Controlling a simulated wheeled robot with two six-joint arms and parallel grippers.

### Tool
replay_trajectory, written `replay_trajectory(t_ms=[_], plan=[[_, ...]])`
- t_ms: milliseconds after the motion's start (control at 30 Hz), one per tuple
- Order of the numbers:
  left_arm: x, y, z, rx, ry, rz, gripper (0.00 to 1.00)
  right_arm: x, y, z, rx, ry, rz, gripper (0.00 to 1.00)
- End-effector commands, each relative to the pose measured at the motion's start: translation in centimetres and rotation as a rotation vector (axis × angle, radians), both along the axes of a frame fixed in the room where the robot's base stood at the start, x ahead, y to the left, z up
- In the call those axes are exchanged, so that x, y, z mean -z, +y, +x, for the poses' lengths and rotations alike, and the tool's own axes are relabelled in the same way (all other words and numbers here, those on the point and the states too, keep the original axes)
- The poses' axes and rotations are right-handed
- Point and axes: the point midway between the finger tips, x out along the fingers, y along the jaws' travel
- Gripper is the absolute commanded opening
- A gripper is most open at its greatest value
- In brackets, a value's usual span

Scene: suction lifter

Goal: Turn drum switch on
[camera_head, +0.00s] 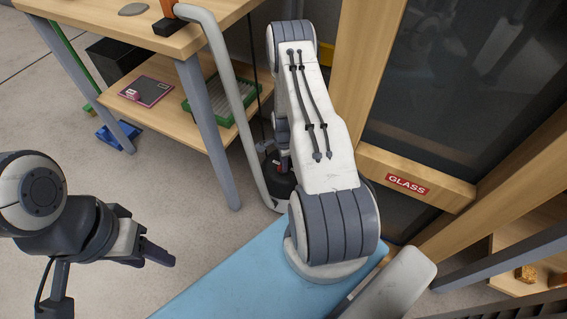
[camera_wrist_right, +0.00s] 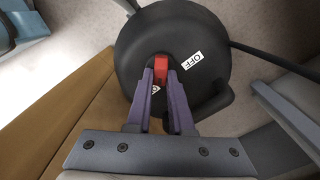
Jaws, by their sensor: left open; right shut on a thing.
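In the right wrist view, a round black drum (camera_wrist_right: 205,50) carries a red switch lever (camera_wrist_right: 161,69) and a white label reading OFF (camera_wrist_right: 191,67). My right gripper (camera_wrist_right: 161,78) has its purple fingers closed around the red lever. The lever points away from the OFF label, to its left. A small white mark, partly hidden, shows between the fingers. My left gripper (camera_head: 158,258) is at the left, open and empty above the floor.
A wooden table (camera_head: 180,40) with a lower shelf holding a green tray (camera_head: 222,97) stands at upper left. A bent grey tube (camera_head: 235,100) runs beside it. A wood-framed panel labelled GLASS (camera_head: 408,184) stands at right. Open floor lies at left.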

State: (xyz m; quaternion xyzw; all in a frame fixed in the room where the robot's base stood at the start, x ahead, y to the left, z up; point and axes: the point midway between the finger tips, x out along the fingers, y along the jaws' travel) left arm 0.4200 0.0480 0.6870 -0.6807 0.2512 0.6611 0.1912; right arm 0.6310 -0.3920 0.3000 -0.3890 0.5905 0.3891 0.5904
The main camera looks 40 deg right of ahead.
Motion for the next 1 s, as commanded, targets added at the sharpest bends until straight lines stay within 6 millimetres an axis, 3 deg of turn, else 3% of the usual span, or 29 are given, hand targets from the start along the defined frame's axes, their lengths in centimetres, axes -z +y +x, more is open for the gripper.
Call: replay_trajectory(t_ms=[333, 367, 400, 433, 767, 1000], plan=[[0.0, 0.0, 0.0, 0.0, 0.0, 0.0, 0.5, 0.0, 0.1, -0.1, 0.005, 0.001, 0.002, 0.0], [0.0, 0.0, 0.0, 0.0, 0.0, 0.0, 0.5, 0.0, 0.1, -0.1, 0.005, 0.001, 0.002, 0.31], [0.0, 0.0, 0.0, 0.0, 0.0, 0.0, 0.5, 0.0, 0.1, -0.1, 0.005, 0.001, 0.002, 0.47], [0.0, 0.0, 0.0, 0.0, 0.0, 0.0, 0.5, 0.0, 0.1, -0.1, 0.005, 0.001, 0.002, 0.5], [-0.1, 0.0, 0.0, 0.0, 0.0, 0.0, 0.5, -0.3, 0.0, 0.0, 0.003, 0.0, 0.0, 0.5], [-1.7, 0.0, 0.0, 0.0, 0.0, 0.0, 0.5, -4.1, 0.0, 0.1, 0.003, -0.003, -0.001, 0.5]])
